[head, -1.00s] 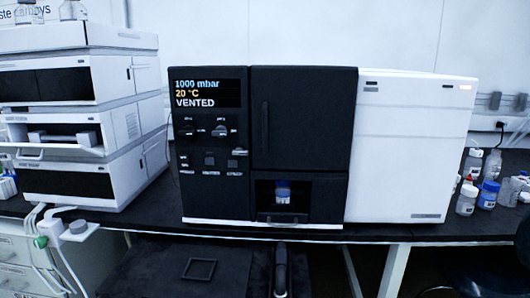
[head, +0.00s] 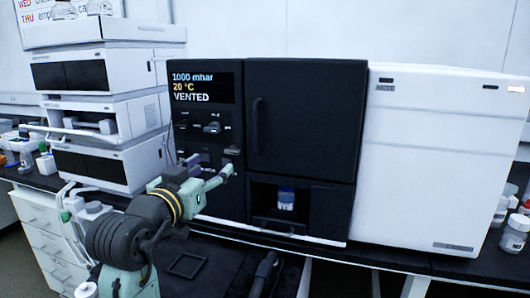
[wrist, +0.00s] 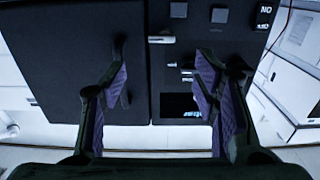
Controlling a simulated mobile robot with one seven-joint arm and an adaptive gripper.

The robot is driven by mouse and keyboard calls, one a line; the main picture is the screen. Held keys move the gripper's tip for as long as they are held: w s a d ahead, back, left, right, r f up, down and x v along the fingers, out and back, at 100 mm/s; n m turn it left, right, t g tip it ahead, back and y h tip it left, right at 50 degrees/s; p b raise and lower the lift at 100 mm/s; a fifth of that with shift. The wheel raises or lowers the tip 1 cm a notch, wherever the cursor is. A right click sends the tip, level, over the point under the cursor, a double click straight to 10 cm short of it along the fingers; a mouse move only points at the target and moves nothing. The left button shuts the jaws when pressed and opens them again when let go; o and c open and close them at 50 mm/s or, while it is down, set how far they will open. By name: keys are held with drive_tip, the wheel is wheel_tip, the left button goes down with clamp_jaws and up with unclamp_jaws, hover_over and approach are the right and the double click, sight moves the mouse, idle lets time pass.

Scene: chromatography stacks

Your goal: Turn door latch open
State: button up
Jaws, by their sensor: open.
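The black door (head: 303,115) of the instrument is closed, with a dark vertical handle (head: 257,125) near its left edge. A small pale lever, which looks like the door latch (head: 232,150), lies about horizontal on the control panel, left of the door. It also shows in the wrist view (wrist: 162,39), between the finger lines and beyond the tips. My gripper (head: 212,171) is open and empty in front of the lower control panel, below the latch in the head view. In the wrist view my gripper (wrist: 163,78) has its purple pads wide apart; contact with the latch is not visible.
The display (head: 203,87) reads 1000 mbar, 20 °C, VENTED. Knobs and buttons surround the latch. A blue-capped bottle (head: 286,198) stands in the recess below the door. A white module stack (head: 105,100) stands at left; bottles (head: 515,232) stand at right.

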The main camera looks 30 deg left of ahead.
sight(231, 151)
drive_tip(key=p+x, duration=0.2)
drive_tip(key=x, duration=0.8)
drive_tip(key=shift+w+a, duration=0.1)
drive_tip(key=shift+w, duration=0.15)
drive_tip(key=shift+c, duration=0.4)
drive_tip(key=c, duration=1.1)
